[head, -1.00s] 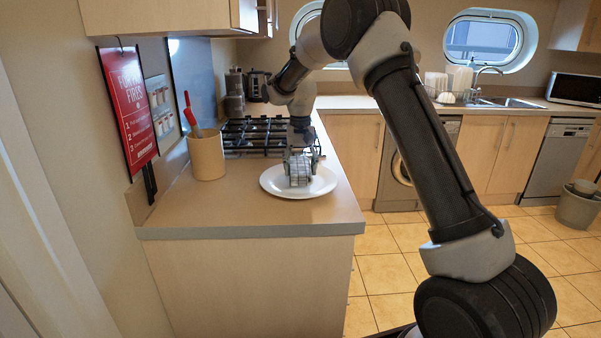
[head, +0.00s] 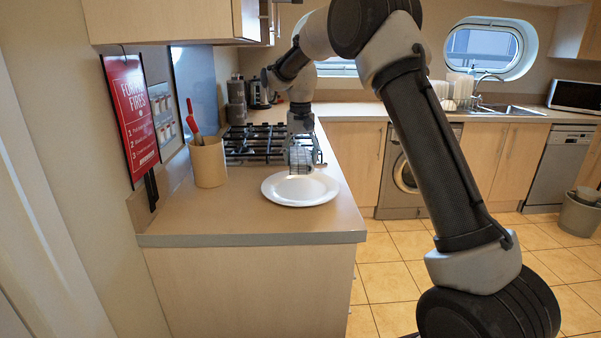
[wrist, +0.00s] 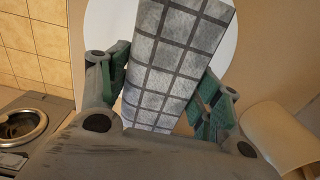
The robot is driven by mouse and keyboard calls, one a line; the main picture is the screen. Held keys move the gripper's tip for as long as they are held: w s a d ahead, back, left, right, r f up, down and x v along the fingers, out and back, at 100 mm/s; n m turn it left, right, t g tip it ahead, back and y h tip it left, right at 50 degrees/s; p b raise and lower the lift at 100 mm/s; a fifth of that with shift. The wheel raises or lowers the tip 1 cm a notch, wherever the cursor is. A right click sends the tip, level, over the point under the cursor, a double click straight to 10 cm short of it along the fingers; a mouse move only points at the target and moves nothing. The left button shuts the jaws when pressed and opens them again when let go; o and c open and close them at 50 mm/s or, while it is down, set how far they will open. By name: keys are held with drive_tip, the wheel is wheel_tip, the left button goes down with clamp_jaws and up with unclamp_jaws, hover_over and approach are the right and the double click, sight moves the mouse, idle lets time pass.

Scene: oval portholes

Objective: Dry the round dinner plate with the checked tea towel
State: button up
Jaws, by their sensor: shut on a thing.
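The round white dinner plate (head: 301,190) lies flat on the worktop near its front right edge. My gripper (head: 300,160) is above the far side of the plate, pointing down. It is shut on the checked tea towel (head: 301,158), a grey cloth with dark lines. In the wrist view the towel (wrist: 172,75) hangs between the two green-padded fingers (wrist: 160,95) and covers the middle of the plate (wrist: 105,30). A gap between the towel and the plate appears in the head view, though its size is hard to tell.
A gas hob (head: 255,145) is just behind the plate. A beige utensil pot (head: 208,162) with a red-handled tool stands to the left. Bare worktop (head: 215,210) lies in front and left of the plate.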

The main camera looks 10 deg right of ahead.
drive_tip(key=shift+r, duration=0.1)
wheel_tip(320, 180, up, 10)
drive_tip(key=shift+f, duration=0.1)
idle(0.4)
